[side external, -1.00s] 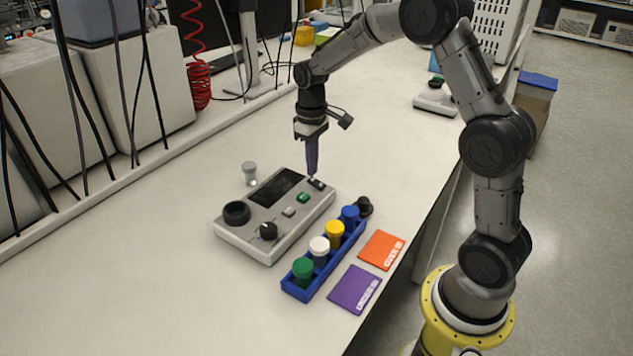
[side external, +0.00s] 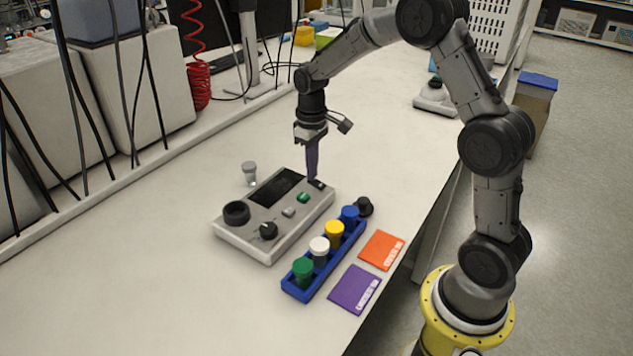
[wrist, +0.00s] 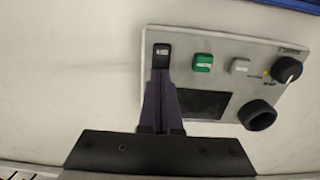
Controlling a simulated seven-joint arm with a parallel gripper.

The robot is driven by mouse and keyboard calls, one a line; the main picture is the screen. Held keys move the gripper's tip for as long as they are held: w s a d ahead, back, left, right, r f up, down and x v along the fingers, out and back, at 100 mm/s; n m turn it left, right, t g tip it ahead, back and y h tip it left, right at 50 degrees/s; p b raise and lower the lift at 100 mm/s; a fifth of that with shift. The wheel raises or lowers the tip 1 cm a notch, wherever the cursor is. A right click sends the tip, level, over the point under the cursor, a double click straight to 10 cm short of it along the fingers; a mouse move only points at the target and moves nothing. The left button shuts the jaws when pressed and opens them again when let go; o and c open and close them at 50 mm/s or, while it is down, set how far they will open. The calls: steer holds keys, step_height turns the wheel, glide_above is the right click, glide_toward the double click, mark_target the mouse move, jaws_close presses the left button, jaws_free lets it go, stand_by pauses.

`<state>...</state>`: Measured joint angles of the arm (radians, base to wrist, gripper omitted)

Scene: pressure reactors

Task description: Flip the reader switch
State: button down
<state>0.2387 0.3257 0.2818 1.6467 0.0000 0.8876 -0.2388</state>
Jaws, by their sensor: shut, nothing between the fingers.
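The reader (side external: 262,237) is a grey box on the table with a dark screen (side external: 277,187), a green button (side external: 303,197), a grey button (side external: 288,211), a black knob (side external: 268,231) and a round black well (side external: 236,212). Its black rocker switch (side external: 318,185) sits at the far right corner; it also shows in the wrist view (wrist: 162,50). My gripper (side external: 312,176) is shut and empty, pointing down with its purple fingertips at the switch. In the wrist view the fingertips (wrist: 161,72) overlap the switch's lower edge. I cannot tell whether they touch it.
A blue rack (side external: 292,290) with several coloured-cap vials stands in front of the reader, with a black cap (side external: 364,206) at its far end. Orange (side external: 382,250) and purple (side external: 355,289) cards lie beside it. A clear vial (side external: 249,173) stands behind the reader.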

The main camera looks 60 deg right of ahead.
steer(key=shift+f, duration=0.45)
stand_by(0.3)
steer(key=shift+r, duration=3.55)
